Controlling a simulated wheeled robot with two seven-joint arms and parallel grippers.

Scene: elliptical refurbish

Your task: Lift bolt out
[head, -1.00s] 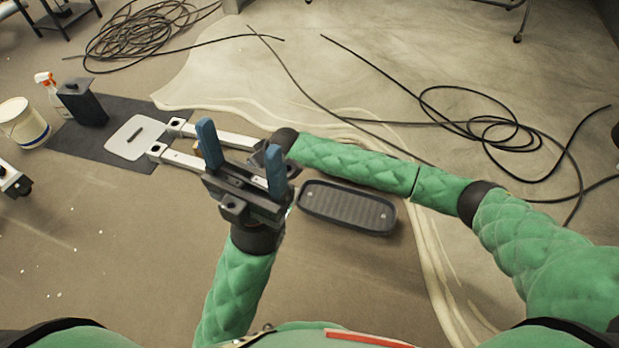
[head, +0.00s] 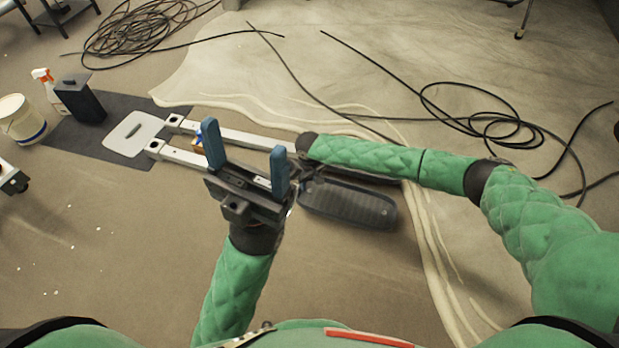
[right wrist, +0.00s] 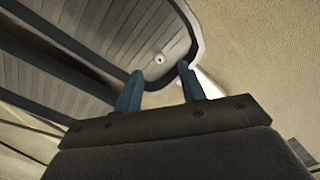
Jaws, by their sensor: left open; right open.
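A pale round bolt head (right wrist: 159,58) with a dark centre sits in the end of a ribbed grey foot pedal (right wrist: 125,35) in the right wrist view. My right gripper (right wrist: 160,82) is open, its two blue fingers just short of the bolt near the pedal's rim, with nothing between them. In the head view the near pedal (head: 350,204) lies right of my left gripper, and my right gripper is mostly hidden there. My left gripper (head: 245,157) is open and empty, pointing up in front of the rails.
A second pedal (right wrist: 45,80) lies beside the first. Two pale rails (head: 235,136) run to a white plate (head: 132,133) on a dark mat (head: 88,142). A bucket (head: 22,119), spray bottle (head: 46,88) and black box (head: 82,100) stand left. Cables (head: 480,120) lie on the floor.

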